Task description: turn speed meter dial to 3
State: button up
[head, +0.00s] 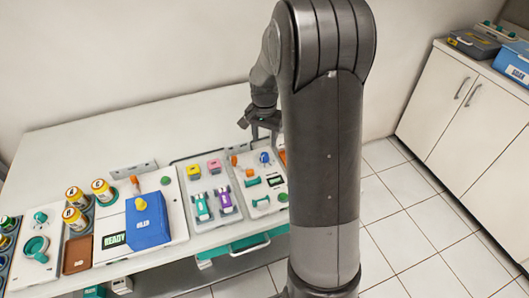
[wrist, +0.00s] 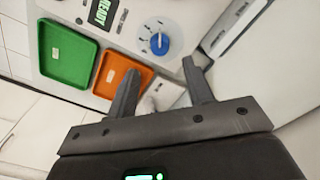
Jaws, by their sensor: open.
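A round blue dial knob (wrist: 159,43) sits on a white panel, with dark marks around it, in the upper middle of the wrist view. The marks are too small to read, so its setting cannot be told. What looks like the same blue dial (head: 264,158) shows in the head view, on the panel at the right end of the bench. My gripper (wrist: 160,69) is open and empty. Its fingertips are apart from the dial and lie just below it in the wrist view. In the head view my gripper (head: 258,128) is above the back of that panel.
In the head view, a blue box (head: 147,222), yellow jars (head: 75,218) and vial holders (head: 202,207) crowd the bench. The back left bench top is clear.

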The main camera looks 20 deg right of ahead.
aim_at(265, 154)
notch_tip(265, 154, down, 8)
jog(key=shift+r, duration=0.2)
jog(key=shift+c, duration=0.2)
jog(key=c, duration=0.9)
